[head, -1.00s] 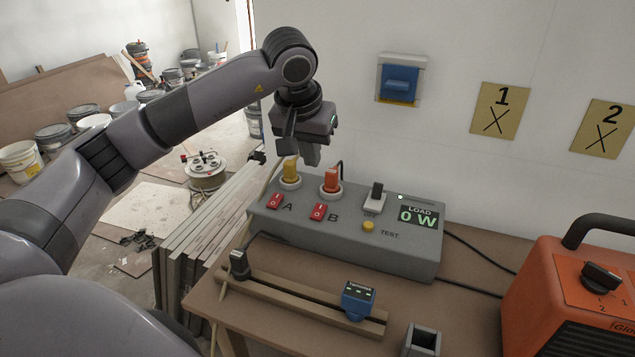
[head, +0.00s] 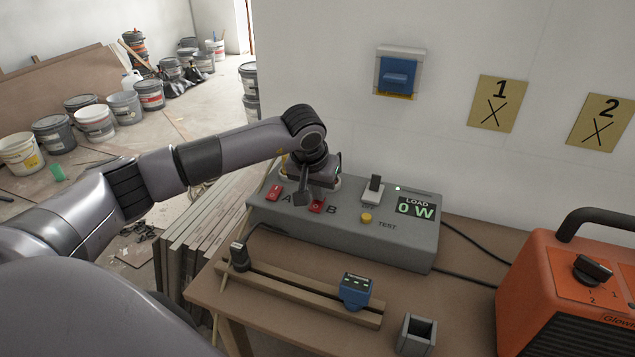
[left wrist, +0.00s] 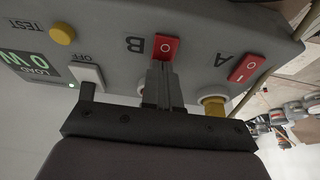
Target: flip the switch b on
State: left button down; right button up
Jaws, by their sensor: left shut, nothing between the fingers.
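The grey switch box (head: 350,239) stands on the workbench. Switch B is a red rocker (head: 317,207) beside the letter B, partly covered by my gripper in the head view. In the left wrist view, switch B (left wrist: 166,47) shows its O mark, right at my fingertips. Switch A is a red rocker (head: 274,192) to its left; it also shows in the left wrist view (left wrist: 248,68). My left gripper (head: 303,199) is shut and empty, pointing down at switch B's edge; whether it touches is unclear. My right gripper is not in view.
A wooden rail with a blue device (head: 355,290) lies in front. An orange heater (head: 570,285) stands at right.

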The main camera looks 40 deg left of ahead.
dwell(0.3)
pick_arm(q)
jog(key=shift+w+f+g, duration=0.1)
jog(key=shift+f+g, duration=0.05)
jog(key=shift+g, duration=0.25)
jog(key=shift+w+f, duration=0.1)
jog(key=shift+f, duration=0.15)
jog(key=shift+s+d+f+p, duration=0.15)
jog(key=shift+s+p, duration=0.2)
jog(key=shift+s, duration=0.6)
